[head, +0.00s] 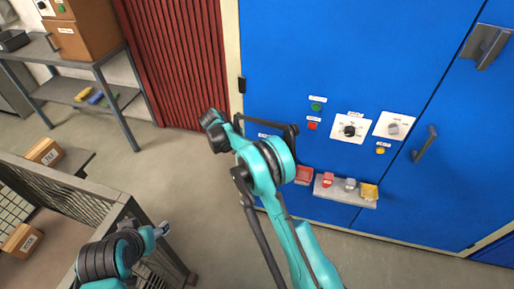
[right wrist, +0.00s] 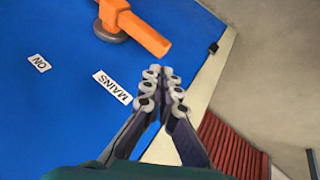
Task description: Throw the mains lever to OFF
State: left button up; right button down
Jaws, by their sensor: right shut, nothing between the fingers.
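The mains lever (right wrist: 140,28) is an orange bar on a round grey hub at the top of the right wrist view. Its free end points to the lower right there. A MAINS label (right wrist: 112,87) and an ON label (right wrist: 39,63) sit on the blue panel beside it. My right gripper (right wrist: 163,76) is shut and empty, its fingertips just below the lever's free end in that view, with a visible gap. In the head view my right arm hides the lever. My left gripper (head: 161,229) is low at the left, far from the cabinet; its jaws are unclear.
The blue cabinet (head: 330,50) carries knobs (head: 349,131), small buttons and door handles (head: 424,143). A small shelf (head: 344,197) with red, grey and yellow blocks juts from it. A wire cage (head: 85,200) stands at the left, with a workbench (head: 85,65) behind.

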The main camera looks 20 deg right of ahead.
jog(key=shift+w+a+r, duration=0.1)
jog(key=shift+a+r, duration=0.2)
jog(key=shift+a, duration=0.3)
jog(key=shift+a+r, duration=0.3)
jog(key=shift+a, duration=0.3)
